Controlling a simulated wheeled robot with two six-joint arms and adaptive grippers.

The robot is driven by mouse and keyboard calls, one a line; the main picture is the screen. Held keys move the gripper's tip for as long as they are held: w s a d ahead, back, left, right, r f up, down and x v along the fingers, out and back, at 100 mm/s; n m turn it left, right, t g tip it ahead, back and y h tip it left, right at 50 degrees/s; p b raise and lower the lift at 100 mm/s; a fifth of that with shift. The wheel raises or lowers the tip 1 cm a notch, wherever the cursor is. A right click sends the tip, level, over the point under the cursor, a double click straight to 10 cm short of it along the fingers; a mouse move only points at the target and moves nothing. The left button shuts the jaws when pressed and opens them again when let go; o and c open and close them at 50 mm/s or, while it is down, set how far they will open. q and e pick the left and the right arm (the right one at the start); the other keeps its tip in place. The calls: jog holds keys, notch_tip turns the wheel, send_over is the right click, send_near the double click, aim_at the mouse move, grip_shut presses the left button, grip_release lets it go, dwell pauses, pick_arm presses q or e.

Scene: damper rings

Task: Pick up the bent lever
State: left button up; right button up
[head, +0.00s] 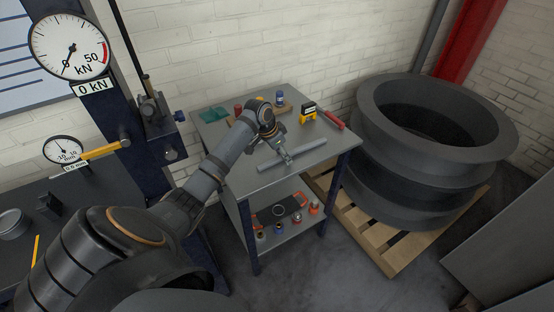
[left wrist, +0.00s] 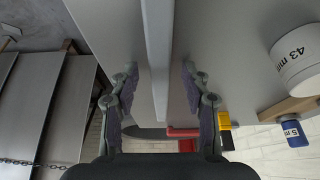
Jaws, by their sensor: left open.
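A long grey bar, which I take as the bent lever (head: 308,150), lies on the top of the small table near its front edge. In the left wrist view the lever (left wrist: 157,40) runs lengthwise between the two fingers, with a gap on each side. My left gripper (head: 286,157) is over the lever's middle; in the wrist view the gripper (left wrist: 160,75) is open, its fingers straddling the lever without visibly touching it. The exact height of the fingers above the table cannot be told. My right gripper is not in view.
The table (head: 238,176) also bears a yellow-black device (head: 307,115), a red-handled tool (head: 334,121), a blue-capped bottle (head: 280,98) and a green cloth (head: 213,114). A white 43 mm cylinder (left wrist: 297,55) stands beside the gripper. Large dark rings (head: 372,100) on a pallet stand right.

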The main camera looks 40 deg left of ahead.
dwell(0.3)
pick_arm(q)
jog(key=shift+f, duration=0.1)
jog(key=shift+p, duration=0.3)
jog(key=shift+s, duration=0.1)
grip_shut()
